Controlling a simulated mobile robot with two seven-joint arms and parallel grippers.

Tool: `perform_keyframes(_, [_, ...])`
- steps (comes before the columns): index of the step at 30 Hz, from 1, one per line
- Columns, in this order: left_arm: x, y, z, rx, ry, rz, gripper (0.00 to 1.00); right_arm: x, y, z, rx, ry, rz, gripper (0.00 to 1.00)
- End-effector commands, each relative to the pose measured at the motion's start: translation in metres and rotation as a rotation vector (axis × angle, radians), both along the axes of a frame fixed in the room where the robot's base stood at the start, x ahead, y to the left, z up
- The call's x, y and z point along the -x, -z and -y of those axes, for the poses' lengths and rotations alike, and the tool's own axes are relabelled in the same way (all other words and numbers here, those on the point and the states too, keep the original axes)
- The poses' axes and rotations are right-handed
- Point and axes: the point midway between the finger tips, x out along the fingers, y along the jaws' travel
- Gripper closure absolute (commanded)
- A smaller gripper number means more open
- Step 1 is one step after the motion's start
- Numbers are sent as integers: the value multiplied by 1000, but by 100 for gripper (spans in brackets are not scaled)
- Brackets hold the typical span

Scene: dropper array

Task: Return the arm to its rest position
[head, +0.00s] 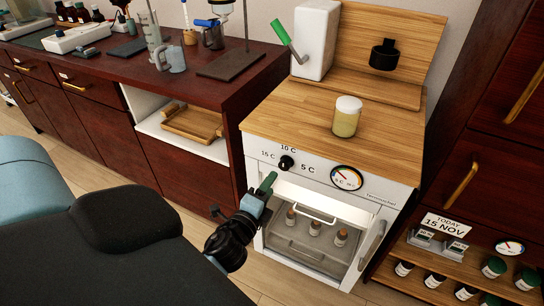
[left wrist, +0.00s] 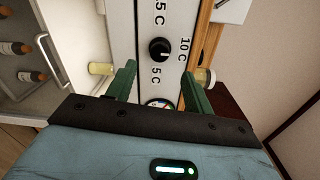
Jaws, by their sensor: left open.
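Inside the lit compartment, several small brown vials (head: 314,228) stand in a tray (head: 300,245). My right gripper is not in view.
A jar with yellowish contents (head: 345,118) stands on the wooden top. A dark wood bench (head: 222,92) with glassware is at left. A low shelf (head: 440,289) with several bottles is at right. Floor shows below the bench.

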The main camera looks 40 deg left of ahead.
Motion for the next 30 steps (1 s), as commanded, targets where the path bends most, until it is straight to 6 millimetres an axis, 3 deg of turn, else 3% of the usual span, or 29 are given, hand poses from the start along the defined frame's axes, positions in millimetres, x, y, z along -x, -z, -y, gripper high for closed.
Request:
perform_keyframes(15, [0,0,0,-1,0,0,48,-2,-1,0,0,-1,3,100])
perform_keyframes(19, [9,6,3,51,6,-19,48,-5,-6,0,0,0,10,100])
perform_keyframes(23, [40,26,17,253,18,-82,48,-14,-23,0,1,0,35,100])
perform_keyframes(30, [144,69,60,857,-53,-274,48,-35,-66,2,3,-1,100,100])
